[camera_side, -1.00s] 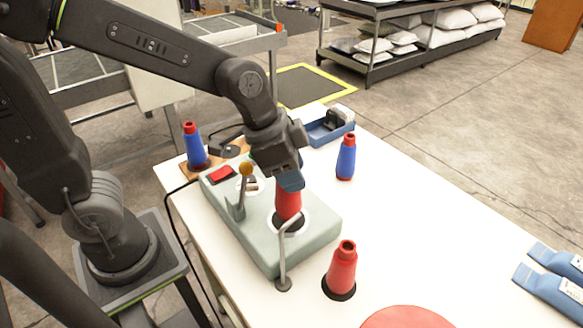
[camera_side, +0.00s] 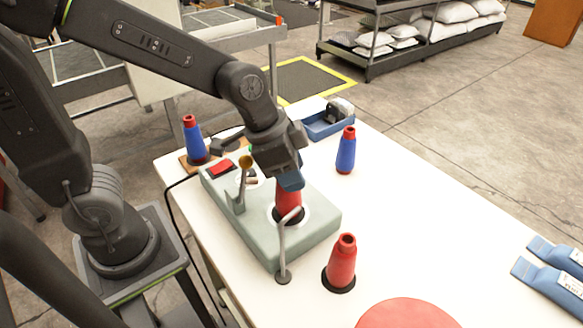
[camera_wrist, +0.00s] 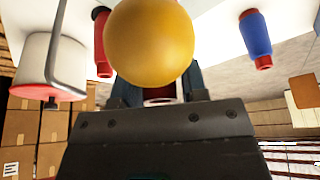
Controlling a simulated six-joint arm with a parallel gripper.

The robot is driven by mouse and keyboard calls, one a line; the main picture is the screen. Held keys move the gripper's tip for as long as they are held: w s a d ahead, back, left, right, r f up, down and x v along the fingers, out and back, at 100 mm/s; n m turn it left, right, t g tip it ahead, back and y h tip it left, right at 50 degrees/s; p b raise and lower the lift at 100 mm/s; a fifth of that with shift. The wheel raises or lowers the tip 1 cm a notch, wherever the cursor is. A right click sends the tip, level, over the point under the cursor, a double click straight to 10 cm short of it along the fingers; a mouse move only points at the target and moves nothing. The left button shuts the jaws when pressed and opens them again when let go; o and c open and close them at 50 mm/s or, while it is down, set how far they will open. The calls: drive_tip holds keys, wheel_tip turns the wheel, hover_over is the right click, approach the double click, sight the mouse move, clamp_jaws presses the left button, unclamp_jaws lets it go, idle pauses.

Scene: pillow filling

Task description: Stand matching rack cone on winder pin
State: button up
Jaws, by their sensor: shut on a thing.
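My gripper (camera_side: 290,182) points down, its blue fingers shut on a red cone (camera_side: 288,203) over the pale green winder (camera_side: 322,232). The cone stands upright within a white ring on the winder; its lower end looks dark, and the pin is hidden. I cannot tell whether it is fully seated. In the wrist view the held cone's pale mouth (camera_wrist: 160,92) shows between the fingers, partly behind a yellow ball (camera_wrist: 149,42). Another red cone (camera_side: 341,264) stands on a dark disc at the front. A blue cone (camera_side: 346,152) with red ends stands behind the winder.
A second blue cone (camera_side: 194,143) stands on a brown base at the back left. The winder carries a yellow-knobbed lever (camera_side: 245,162) and a bent metal guide (camera_side: 284,250) close to my gripper. A blue tray (camera_side: 322,130) stands behind. The table's right middle is clear.

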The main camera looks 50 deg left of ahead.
drive_tip(key=shift+f, duration=0.15)
drive_tip(key=o, duration=1.1)
drive_tip(key=shift+r, duration=5.05)
